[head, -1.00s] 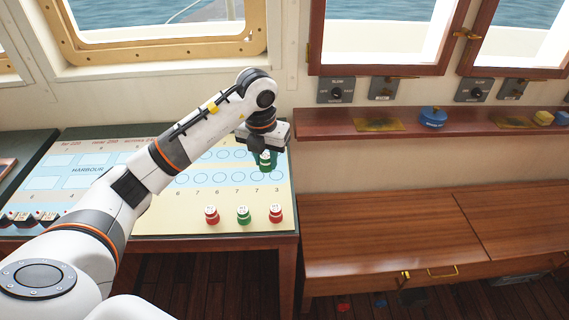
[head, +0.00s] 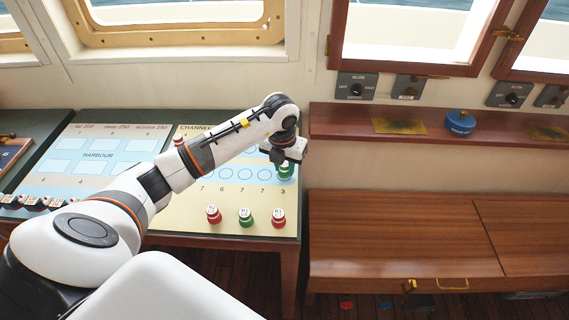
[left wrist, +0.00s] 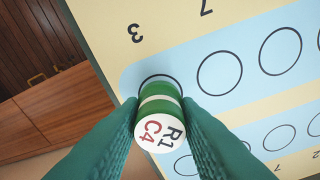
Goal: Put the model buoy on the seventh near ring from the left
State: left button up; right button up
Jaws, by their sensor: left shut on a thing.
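My left gripper (head: 288,158) is shut on the model buoy (head: 286,174), which is green with a white band. In the left wrist view the buoy (left wrist: 158,115) sits between the two green fingers, its white top marked R1 C4. It is over the near ring (left wrist: 160,79) at the row's right end, beside the printed 3, and hides part of that ring. I cannot tell whether its base touches the chart. The other near rings (head: 245,174) run left along the blue strip. My right gripper is not in view.
A red buoy (head: 213,215), a green buoy (head: 245,217) and another red buoy (head: 278,218) stand along the front of the chart table (head: 190,228). A wooden shelf with a blue round object (head: 460,122) is at right.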

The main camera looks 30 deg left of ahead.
aim_at(282, 172)
pick_arm(q)
jog(key=shift+f, duration=0.4)
jog(key=o, duration=0.9)
jog(key=shift+o, duration=0.2)
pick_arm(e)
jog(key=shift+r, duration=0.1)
pick_arm(q)
notch_tip(282, 172, up, 12)
jog(key=s+b, duration=0.1)
jog(key=b, duration=0.2)
jog(key=shift+s, duration=0.25)
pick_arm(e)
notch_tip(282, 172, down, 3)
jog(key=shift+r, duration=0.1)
pick_arm(q)
jog(key=shift+d, duration=0.1)
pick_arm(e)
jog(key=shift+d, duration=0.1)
